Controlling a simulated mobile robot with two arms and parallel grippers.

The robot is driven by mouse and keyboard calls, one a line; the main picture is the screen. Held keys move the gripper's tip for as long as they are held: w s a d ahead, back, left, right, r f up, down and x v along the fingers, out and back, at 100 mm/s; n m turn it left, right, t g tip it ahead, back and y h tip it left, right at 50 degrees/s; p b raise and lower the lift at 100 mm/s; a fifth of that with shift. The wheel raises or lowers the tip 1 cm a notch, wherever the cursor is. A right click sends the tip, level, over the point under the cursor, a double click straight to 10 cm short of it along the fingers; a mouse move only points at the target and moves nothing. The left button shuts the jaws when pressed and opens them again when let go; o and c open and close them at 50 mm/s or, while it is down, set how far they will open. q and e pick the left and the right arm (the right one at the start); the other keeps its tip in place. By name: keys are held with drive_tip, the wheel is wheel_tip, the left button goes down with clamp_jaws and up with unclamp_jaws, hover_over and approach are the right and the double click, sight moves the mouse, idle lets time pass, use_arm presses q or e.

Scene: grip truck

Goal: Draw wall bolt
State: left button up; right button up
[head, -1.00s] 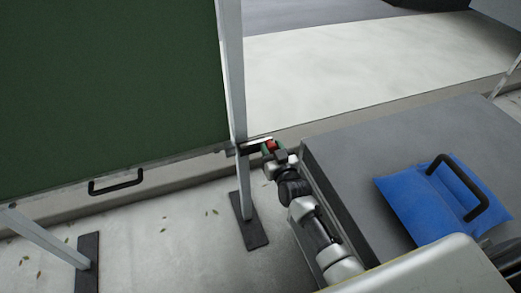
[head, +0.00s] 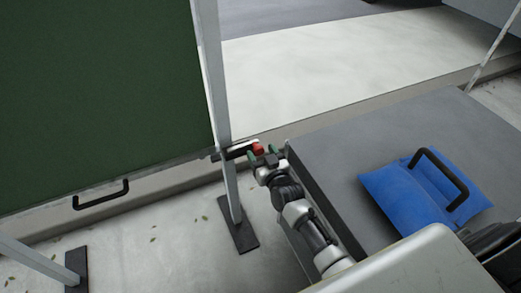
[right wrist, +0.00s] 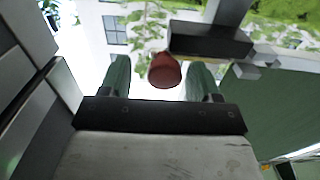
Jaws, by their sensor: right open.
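The wall bolt (head: 237,151) is a short dark and silver piece on the grey post, level with the lower edge of the green panel (head: 100,90). Its red knob (head: 258,148) is at its right end. My right gripper (head: 262,154) is open at the knob, with its green fingers apart. In the right wrist view the red knob (right wrist: 165,70) shows between the two fingers of my right gripper (right wrist: 160,78), with gaps on both sides. A black block (right wrist: 210,42) of the bolt is just beyond it. My left gripper is not in view.
The grey post (head: 217,90) stands on a dark foot plate (head: 239,238). A grey platform (head: 340,155) on the right carries a blue item (head: 385,195) with a black handle. A black handle (head: 100,194) is on the green panel. Pale ground lies below.

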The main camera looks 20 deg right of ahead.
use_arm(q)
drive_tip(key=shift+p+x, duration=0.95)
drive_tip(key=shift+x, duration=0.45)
use_arm(e)
drive_tip(key=s, duration=0.9)
drive_tip(key=shift+s+d, duration=0.2)
drive_tip(key=shift+s, duration=0.05)
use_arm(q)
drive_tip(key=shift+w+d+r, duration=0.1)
